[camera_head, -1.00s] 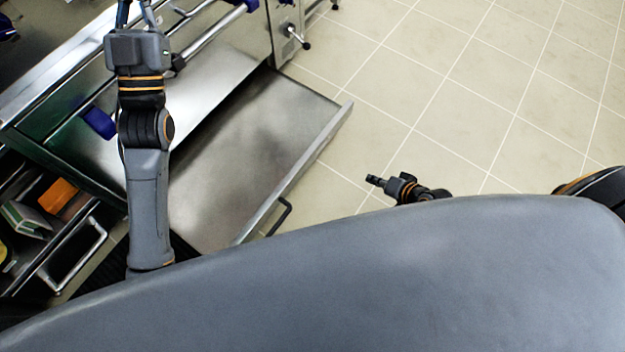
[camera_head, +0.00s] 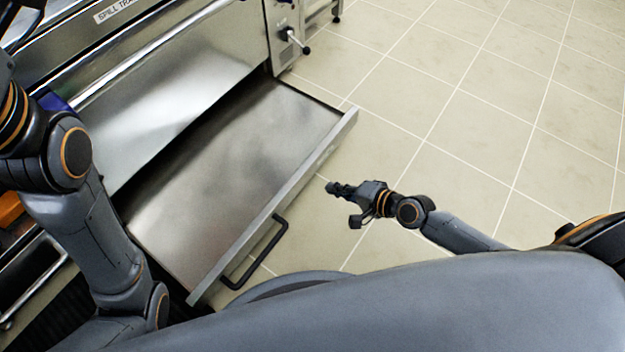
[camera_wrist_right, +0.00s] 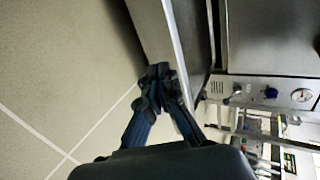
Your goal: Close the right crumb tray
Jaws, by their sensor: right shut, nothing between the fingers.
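The right crumb tray (camera_head: 235,155) is a wide, flat metal drawer pulled out from under the steel appliance. Its front panel (camera_head: 318,159) faces me and carries a black bar handle (camera_head: 257,256). My right gripper (camera_head: 333,188) is in front of the panel, to the right of the handle, apart from both in the head view. In the right wrist view its fingertips (camera_wrist_right: 158,76) are together with nothing between them, close to the panel's edge (camera_wrist_right: 176,50); contact cannot be told. My left arm enters at the left; its gripper is outside the view.
The steel appliance (camera_head: 180,75) stands behind the tray, with a knob and lever (camera_head: 292,38) at its right corner. An open drawer with a bar handle (camera_head: 35,285) is at lower left. The tiled floor (camera_head: 480,110) to the right is clear.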

